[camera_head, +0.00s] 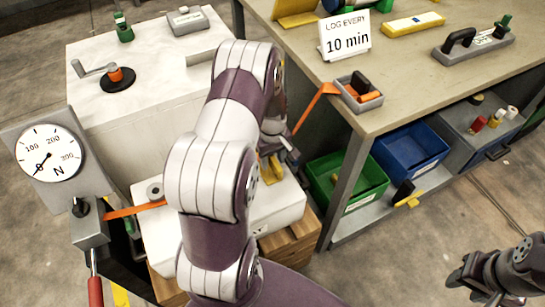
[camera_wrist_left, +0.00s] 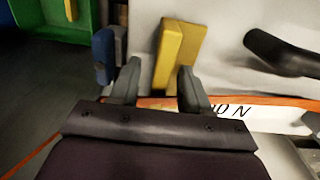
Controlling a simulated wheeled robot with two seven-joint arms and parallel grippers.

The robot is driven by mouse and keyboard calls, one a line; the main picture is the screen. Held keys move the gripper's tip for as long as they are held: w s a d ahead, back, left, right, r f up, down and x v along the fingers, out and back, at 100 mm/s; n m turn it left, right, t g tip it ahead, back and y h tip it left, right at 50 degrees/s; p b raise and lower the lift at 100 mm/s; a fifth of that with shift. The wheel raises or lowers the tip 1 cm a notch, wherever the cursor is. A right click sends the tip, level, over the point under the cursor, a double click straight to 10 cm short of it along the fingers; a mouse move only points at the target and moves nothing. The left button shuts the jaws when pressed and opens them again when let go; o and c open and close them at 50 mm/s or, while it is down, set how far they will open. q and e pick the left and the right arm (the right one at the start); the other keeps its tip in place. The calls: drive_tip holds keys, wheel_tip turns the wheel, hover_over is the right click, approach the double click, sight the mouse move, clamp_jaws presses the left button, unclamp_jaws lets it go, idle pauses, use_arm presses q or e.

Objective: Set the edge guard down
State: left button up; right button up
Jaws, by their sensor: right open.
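The edge guard (camera_wrist_left: 178,48) is a yellow angled piece. In the left wrist view it stands at the pale surface, just above the orange strap (camera_wrist_left: 255,100). My left gripper (camera_wrist_left: 158,78) is open around its lower part. The right finger is close to or touching it, and a narrow gap shows on the left finger's side. In the head view my left arm hides much of this gripper, and a yellow piece (camera_head: 270,168) shows beside it above the white block (camera_head: 283,206). My right gripper (camera_head: 462,278) is open and empty over the floor at lower right.
A force gauge (camera_head: 45,153) stands at left, with an orange strap leading from it. A workbench (camera_head: 400,85) is at right, holding a small grey tray (camera_head: 372,103) and a sign (camera_head: 345,38). Green (camera_head: 370,203) and blue (camera_head: 433,165) bins sit below.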

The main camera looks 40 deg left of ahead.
sight(273, 158)
use_arm(q)
wheel_tip(273, 158, up, 12)
drive_tip(key=r+p, duration=0.1)
drive_tip(key=p, duration=0.2)
drive_tip(key=s+d+r+m, duration=0.2)
drive_tip(key=s+d+m, duration=0.3)
drive_tip(key=d, duration=0.3)
drive_tip(key=s+d+r+m+t, duration=0.1)
drive_tip(key=s+d+r+m, duration=0.2)
drive_tip(key=s+d+m, duration=0.3)
drive_tip(key=shift+d+m, duration=0.9)
drive_tip(key=shift+m, duration=0.1)
